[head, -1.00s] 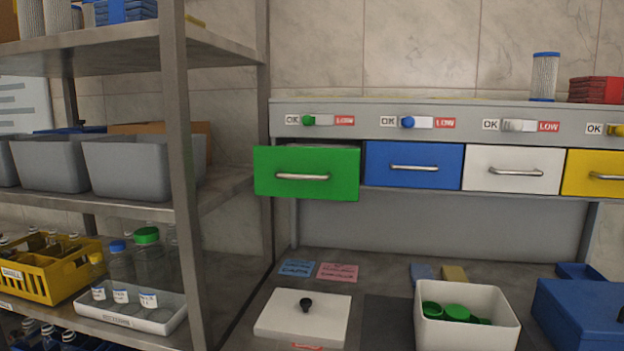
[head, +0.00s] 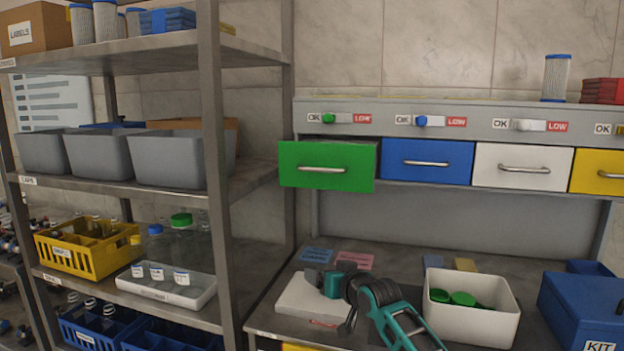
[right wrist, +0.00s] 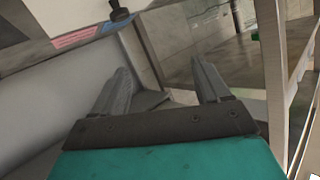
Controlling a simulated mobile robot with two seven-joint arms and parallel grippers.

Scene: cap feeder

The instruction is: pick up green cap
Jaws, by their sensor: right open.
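Several green caps (head: 463,298) lie in the white open bin (head: 474,329) on the bench in the head view. Another green cap (head: 181,219) is on a clear bottle on the left rack. My right gripper is open and empty in the right wrist view (right wrist: 160,70), its two grey fingers apart. My left gripper is not visible.
The green drawer (head: 300,173) stands out further than the blue drawer (head: 428,160). A blue kit box (head: 585,310) is right of the bin. The rack post (head: 219,170) stands left of the bench. A pink card (right wrist: 75,38) lies near the lid.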

